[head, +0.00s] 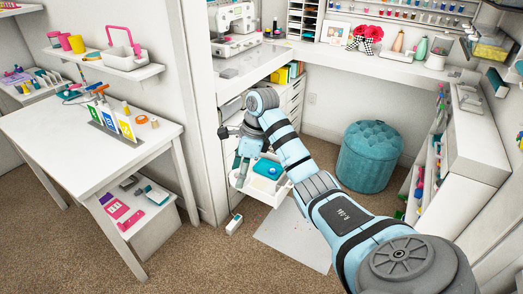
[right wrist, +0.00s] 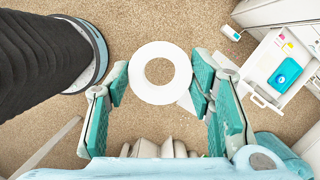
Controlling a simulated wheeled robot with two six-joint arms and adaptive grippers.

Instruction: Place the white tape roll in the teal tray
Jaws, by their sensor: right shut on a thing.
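The white tape roll (right wrist: 138,72) is a thick white ring, held between the teal fingers of my right gripper (right wrist: 160,74) in the right wrist view, with carpet below it. In the head view my right gripper (head: 240,172) is by the left side of the open white drawer, and I cannot make out the roll there. The teal tray (right wrist: 296,68) lies inside the drawer, to the right of the roll in the right wrist view. It also shows in the head view (head: 262,163), with a small blue patch in it. My left gripper is not in view.
The white open drawer (right wrist: 262,66) holds small coloured items beside the tray. A small white object (head: 234,224) stands on the carpet. A teal ottoman (head: 370,156) is to the right, and a white table (head: 75,150) to the left. A pale sheet (head: 295,234) lies on the floor.

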